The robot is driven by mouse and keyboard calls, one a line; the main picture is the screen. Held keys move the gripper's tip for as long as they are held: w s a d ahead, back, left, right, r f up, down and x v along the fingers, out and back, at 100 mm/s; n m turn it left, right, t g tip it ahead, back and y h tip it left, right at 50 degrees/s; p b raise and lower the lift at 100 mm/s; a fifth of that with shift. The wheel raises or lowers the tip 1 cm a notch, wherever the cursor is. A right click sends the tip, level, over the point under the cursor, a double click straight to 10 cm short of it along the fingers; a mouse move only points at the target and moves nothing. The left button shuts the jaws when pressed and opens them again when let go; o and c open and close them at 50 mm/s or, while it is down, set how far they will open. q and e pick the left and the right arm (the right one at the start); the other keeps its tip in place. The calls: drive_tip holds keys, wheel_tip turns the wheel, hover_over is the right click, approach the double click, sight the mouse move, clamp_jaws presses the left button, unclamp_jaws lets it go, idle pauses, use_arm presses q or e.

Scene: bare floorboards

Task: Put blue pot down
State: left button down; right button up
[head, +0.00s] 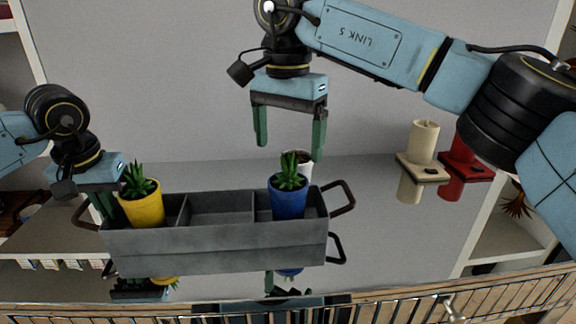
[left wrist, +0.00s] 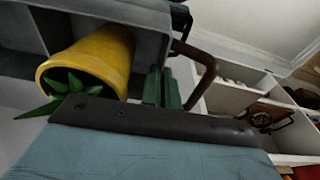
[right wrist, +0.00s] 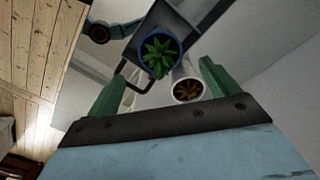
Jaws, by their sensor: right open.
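The blue pot (head: 289,204) with a green succulent stands upright in the right compartment of the grey caddy (head: 160,240); it also shows in the right wrist view (right wrist: 147,65). My right gripper (head: 290,140) is open and empty above and behind it, its fingers pointing down and apart from the pot. A yellow pot (head: 143,210) with a succulent stands in the left compartment. My left gripper (head: 103,206) is at the caddy's left end beside the handle. Its fingers look close together in the left wrist view (left wrist: 163,88), with nothing clearly between them.
The caddy's middle compartment (head: 220,210) is empty. A white pot (head: 305,168) stands just behind the blue pot. A cream candle (head: 424,140) and a red candle (head: 462,160) stand at the right. The glossy grey surface between (head: 385,235) is clear, with a rack along the front.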

drive_tip(key=shift+r, duration=1.4)
use_arm(q)
drive_tip(key=c, duration=1.6)
unclamp_jaws()
